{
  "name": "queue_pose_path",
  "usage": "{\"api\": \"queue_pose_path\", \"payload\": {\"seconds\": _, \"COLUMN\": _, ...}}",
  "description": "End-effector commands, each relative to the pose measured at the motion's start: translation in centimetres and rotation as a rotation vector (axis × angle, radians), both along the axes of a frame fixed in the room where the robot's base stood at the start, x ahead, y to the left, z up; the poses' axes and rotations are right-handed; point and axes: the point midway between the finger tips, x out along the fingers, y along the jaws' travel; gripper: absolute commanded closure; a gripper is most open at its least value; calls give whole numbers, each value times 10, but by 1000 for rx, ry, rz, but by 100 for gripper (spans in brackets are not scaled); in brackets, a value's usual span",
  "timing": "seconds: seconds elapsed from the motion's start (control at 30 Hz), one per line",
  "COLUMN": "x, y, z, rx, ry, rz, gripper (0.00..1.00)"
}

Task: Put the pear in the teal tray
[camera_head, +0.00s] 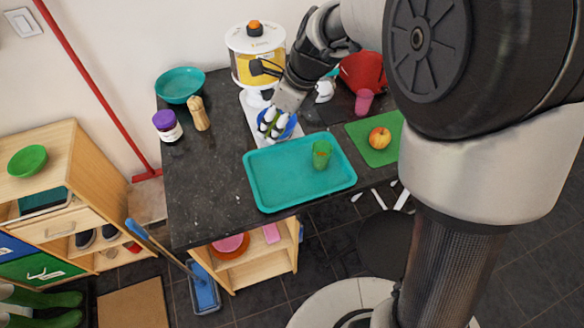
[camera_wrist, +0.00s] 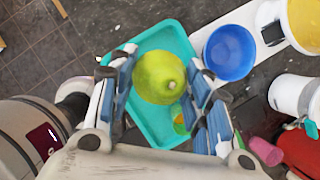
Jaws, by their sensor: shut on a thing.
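The pear (camera_wrist: 160,76) is yellow-green and sits between the fingers of my gripper (camera_wrist: 161,88) in the wrist view. My gripper is shut on it. In the head view my gripper (camera_head: 272,124) hangs over the counter just behind the back left edge of the teal tray, and its fingers mostly hide the pear. The teal tray (camera_head: 268,186) lies on the dark counter near its front edge. It also shows below the pear in the wrist view (camera_wrist: 150,40). A green cup (camera_head: 321,154) stands in the tray's right part.
A blue bowl (camera_wrist: 229,52) is beside and partly behind my gripper. A yellow-and-white dispenser (camera_head: 256,65) stands behind. A green mat (camera_head: 378,155) with an apple (camera_head: 380,138) lies right of the tray. A jar (camera_head: 167,126) and pepper mill (camera_head: 198,114) stand left. The tray's left part is clear.

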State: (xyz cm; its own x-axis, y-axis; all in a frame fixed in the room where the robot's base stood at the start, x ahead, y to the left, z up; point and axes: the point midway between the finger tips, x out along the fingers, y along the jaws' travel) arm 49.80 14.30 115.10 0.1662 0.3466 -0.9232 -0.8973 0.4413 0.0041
Motion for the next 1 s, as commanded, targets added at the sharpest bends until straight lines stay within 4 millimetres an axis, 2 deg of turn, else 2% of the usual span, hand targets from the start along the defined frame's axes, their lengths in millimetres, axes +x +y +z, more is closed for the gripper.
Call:
{"api": "queue_pose_path", "payload": {"seconds": 0.4, "x": -1, "y": 0, "z": -109, "rx": -1, "ry": 7, "rz": -4, "gripper": 80}}
{"api": "queue_pose_path", "payload": {"seconds": 0.53, "x": -1, "y": 0, "z": -131, "rx": -1, "ry": 6, "rz": -3, "gripper": 80}}
{"api": "queue_pose_path", "payload": {"seconds": 0.77, "x": 0, "y": 0, "z": -144, "rx": -1, "ry": 3, "rz": -2, "gripper": 80}}
{"api": "queue_pose_path", "payload": {"seconds": 1.0, "x": -1, "y": 0, "z": -185, "rx": 0, "ry": 6, "rz": -4, "gripper": 80}}
